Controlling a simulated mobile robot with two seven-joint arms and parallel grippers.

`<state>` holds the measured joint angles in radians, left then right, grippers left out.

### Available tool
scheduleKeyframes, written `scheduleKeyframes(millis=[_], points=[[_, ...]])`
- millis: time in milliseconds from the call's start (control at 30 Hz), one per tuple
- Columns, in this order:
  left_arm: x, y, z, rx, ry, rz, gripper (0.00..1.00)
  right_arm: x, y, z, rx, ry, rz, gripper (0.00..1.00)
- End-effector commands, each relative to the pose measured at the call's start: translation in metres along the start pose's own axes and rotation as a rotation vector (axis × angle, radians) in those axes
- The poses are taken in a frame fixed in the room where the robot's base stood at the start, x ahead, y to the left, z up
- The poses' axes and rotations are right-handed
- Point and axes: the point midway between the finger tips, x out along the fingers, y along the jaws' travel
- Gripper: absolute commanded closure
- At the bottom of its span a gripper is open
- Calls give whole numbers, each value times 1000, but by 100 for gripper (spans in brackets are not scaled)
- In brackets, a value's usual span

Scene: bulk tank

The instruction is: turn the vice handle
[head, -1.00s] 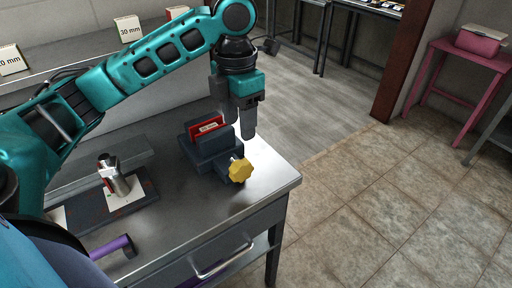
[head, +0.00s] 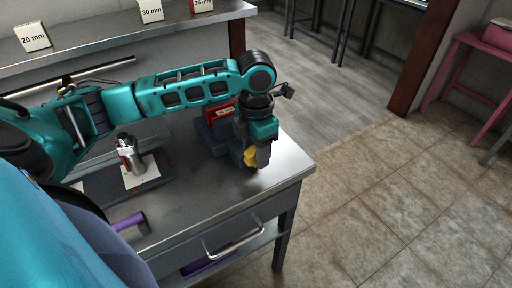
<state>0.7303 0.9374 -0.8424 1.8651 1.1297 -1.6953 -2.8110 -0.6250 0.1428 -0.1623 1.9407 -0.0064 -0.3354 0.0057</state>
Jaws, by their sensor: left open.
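The vice (head: 217,137) is a dark grey block on the metal bench near its right end, with a red labelled piece (head: 222,112) between its jaws. The yellow lobed vice handle (head: 250,157) faces the front right and is partly hidden by my left gripper (head: 257,159). My left gripper points down at the handle, its fingers open and one finger in front of the yellow knob. I cannot tell whether the fingers touch it. My right gripper is not in the picture.
A back shelf (head: 110,42) carries size cards. A drawer handle (head: 233,241) sticks out in front. The tiled floor at right is clear.

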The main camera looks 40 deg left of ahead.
Motion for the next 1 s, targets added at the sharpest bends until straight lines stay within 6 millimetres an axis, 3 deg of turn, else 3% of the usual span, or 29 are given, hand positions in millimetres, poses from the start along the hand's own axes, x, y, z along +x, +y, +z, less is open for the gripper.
scheduleKeyframes(millis=[233,767,1000], points=[[1,0,0,0,0,-1,49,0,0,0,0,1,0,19],[0,0,0,0,0,0,99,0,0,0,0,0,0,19],[0,0,-1,1,-25,0,99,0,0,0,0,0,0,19]])
